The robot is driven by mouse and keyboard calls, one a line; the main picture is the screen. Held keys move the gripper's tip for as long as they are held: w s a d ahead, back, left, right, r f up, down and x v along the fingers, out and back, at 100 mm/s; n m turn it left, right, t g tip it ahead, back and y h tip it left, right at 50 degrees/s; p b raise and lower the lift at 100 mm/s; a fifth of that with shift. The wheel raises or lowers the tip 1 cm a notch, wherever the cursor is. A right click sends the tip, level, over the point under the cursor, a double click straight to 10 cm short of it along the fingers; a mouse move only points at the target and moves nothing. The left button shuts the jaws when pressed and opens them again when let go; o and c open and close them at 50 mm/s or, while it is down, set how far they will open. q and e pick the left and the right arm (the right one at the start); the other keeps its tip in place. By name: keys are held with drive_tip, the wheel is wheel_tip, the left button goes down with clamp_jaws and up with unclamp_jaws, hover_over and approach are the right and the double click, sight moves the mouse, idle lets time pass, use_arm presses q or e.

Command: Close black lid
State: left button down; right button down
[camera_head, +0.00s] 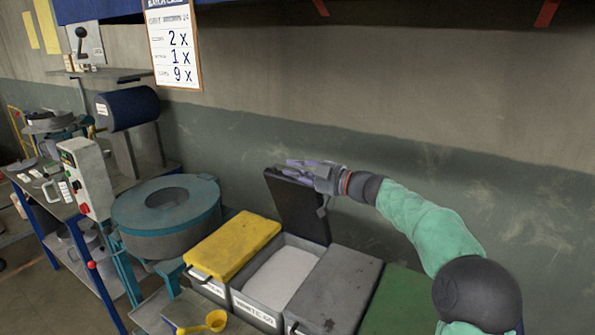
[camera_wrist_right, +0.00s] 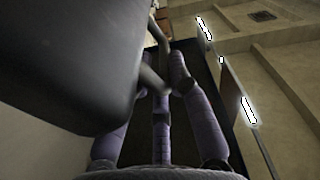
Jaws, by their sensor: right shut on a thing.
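The black lid (camera_head: 301,212) stands raised, nearly upright, at the back of an open grey bin (camera_head: 238,302) that holds white powder. In the head view my right gripper (camera_head: 297,168) is at the lid's upper edge, its purple fingers reaching over it from the right. In the right wrist view the gripper (camera_wrist_right: 160,85) is shut on the lid, with purple fingers around a dark bar-like part. A large dark panel (camera_wrist_right: 70,60), seemingly the lid, fills the upper left there. The exact contact is partly hidden. My left gripper is not in view.
A bin with a yellow lid (camera_head: 235,243) stands left of the open bin. Grey (camera_head: 335,290) and green (camera_head: 397,300) lids lie to its right. A yellow scoop (camera_head: 213,321) is in front. A round teal machine (camera_head: 167,207) stands left. The wall is close behind.

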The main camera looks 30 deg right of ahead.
drive_tip(key=shift+a+r, duration=0.1)
drive_tip(key=shift+r, duration=0.15)
drive_tip(key=c, duration=1.3)
unclamp_jaws()
drive_tip(key=shift+a, duration=0.1)
drive_tip(key=shift+f, duration=0.1)
drive_tip(key=shift+s, duration=0.1)
drive_tip(key=shift+s+d, duration=0.25)
drive_tip(key=shift+d, duration=0.05)
drive_tip(key=v, duration=1.1)
drive_tip(key=shift+s, duration=0.15)
